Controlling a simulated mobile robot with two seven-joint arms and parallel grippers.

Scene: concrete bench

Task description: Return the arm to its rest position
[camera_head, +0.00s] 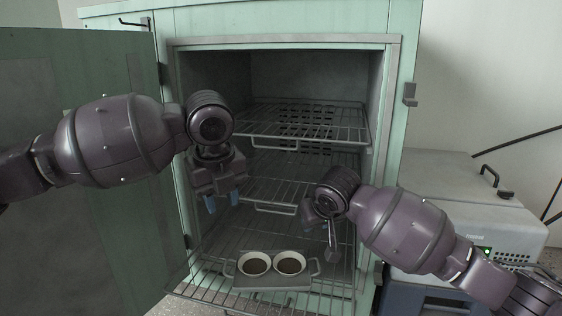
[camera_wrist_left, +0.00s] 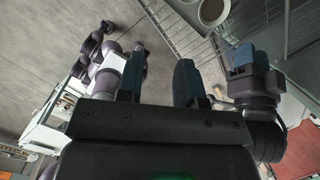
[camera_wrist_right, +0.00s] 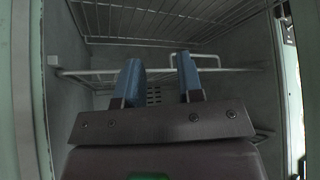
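My left gripper (camera_head: 221,201) hangs in front of the open cabinet, fingers pointing down, above and left of the tray. In the left wrist view (camera_wrist_left: 159,82) its two blue fingers stand apart with nothing between them. My right gripper (camera_head: 332,240) is seen edge-on in the head view, in front of the racks at the right. In the right wrist view (camera_wrist_right: 159,78) its blue fingers are apart and empty, facing the cabinet's inside. A grey tray (camera_head: 272,283) with two white cups of dark contents rests on the lowest, pulled-out rack. Both grippers are clear of it.
The green cabinet (camera_head: 403,130) has its door (camera_head: 100,240) swung open at the left. Wire racks, the upper one (camera_head: 300,122) among them, cross its inside. A grey box-like device (camera_head: 465,195) stands at the right. Free room lies in front of the tray.

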